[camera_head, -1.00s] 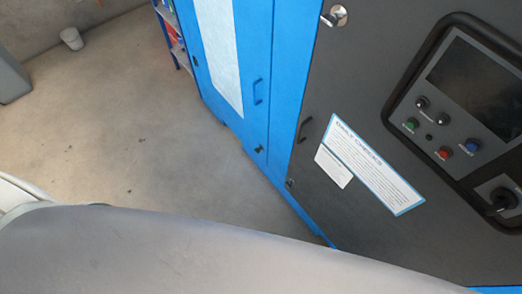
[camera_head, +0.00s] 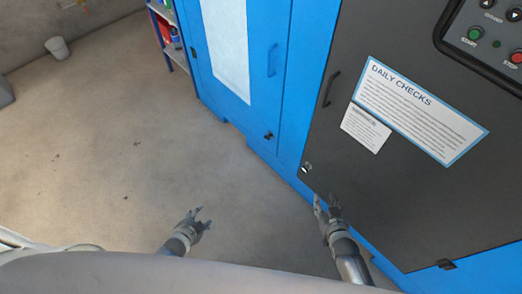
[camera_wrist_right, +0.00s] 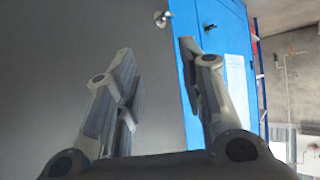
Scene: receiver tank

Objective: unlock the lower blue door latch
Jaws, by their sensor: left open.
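The lower blue door latch (camera_head: 268,136) is a small black piece low on the blue door (camera_head: 260,100), below its handle. It also shows in the right wrist view (camera_wrist_right: 209,27), near the top. My right gripper (camera_head: 326,203) is open and empty, in front of the dark door's lower left edge, below and right of the blue door latch and apart from it. In the right wrist view its two fingers (camera_wrist_right: 157,58) are spread wide. My left gripper (camera_head: 203,217) is open and empty over the floor, left of the cabinet.
A silver latch (camera_head: 306,167) sits on the dark door (camera_head: 400,200), just above my right gripper; it also shows in the right wrist view (camera_wrist_right: 162,17). A dark handle (camera_head: 331,89) and a Daily Checks sign (camera_head: 420,110) are above.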

